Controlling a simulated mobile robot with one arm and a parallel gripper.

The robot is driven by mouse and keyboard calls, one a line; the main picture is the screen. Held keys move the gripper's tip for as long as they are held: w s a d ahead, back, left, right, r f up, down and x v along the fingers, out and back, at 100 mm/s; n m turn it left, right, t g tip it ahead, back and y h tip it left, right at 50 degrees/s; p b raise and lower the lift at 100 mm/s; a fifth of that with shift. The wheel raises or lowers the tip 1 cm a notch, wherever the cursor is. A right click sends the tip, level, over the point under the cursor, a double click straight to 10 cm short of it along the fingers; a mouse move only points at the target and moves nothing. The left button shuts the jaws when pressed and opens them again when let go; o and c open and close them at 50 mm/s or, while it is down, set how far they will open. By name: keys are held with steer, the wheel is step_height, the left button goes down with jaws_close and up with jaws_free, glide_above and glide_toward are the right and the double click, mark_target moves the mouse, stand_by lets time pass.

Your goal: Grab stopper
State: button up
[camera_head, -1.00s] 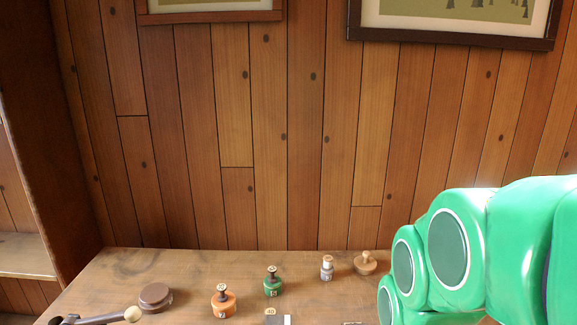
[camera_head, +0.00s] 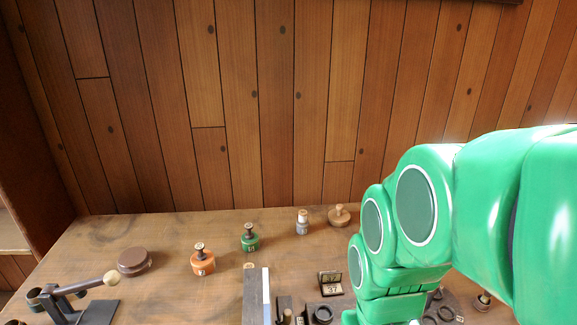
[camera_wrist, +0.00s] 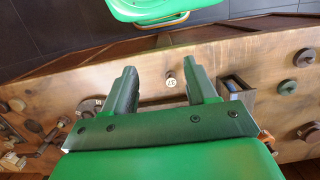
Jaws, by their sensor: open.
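A small stopper-like piece (camera_wrist: 171,80) with a pale numbered face shows between my finger tips in the wrist view, nearer the right finger. My gripper (camera_wrist: 160,68) is open, with its two dark green fingers apart and nothing held. I cannot tell how far the piece lies below the fingers. A small knobbed piece (camera_head: 484,300) stands at the table's right in the head view; I cannot tell whether it is the same one. My arm hides part of the table there, and the finger tips do not show in the head view.
A number block (camera_head: 331,284) stands near the front middle.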

steer(key=w+a+r+m+y, duration=0.1)
steer(key=w+a+m+y, duration=0.35)
steer(key=w, duration=0.85)
steer(key=w+a+r+m+y, duration=0.1)
steer(key=w+a+m+y, duration=0.3)
steer(key=w, duration=1)
steer(key=m+t+y, duration=0.3)
steer(key=m+t, duration=0.5)
steer(key=m, duration=0.5)
glide_above(340, 205)
steer(key=s+a, duration=0.3)
steer(key=s, duration=0.4)
step_height(340, 205, down, 11)
steer(key=w+d+f+m, duration=0.1)
steer(key=d, duration=0.2)
steer(key=w+d+f+m+t, duration=0.1)
steer(key=d+f, duration=0.1)
steer(key=d, duration=0.1)
steer(key=w+d+f+m+t+h, duration=0.1)
steer(key=d+f+m, duration=0.1)
steer(key=d, duration=0.1)
steer(key=shift+f, duration=0.15)
steer(key=shift+s+x, duration=0.2)
steer(key=shift+x, duration=3.65)
steer(key=shift+a, duration=0.15)
jaws_close()
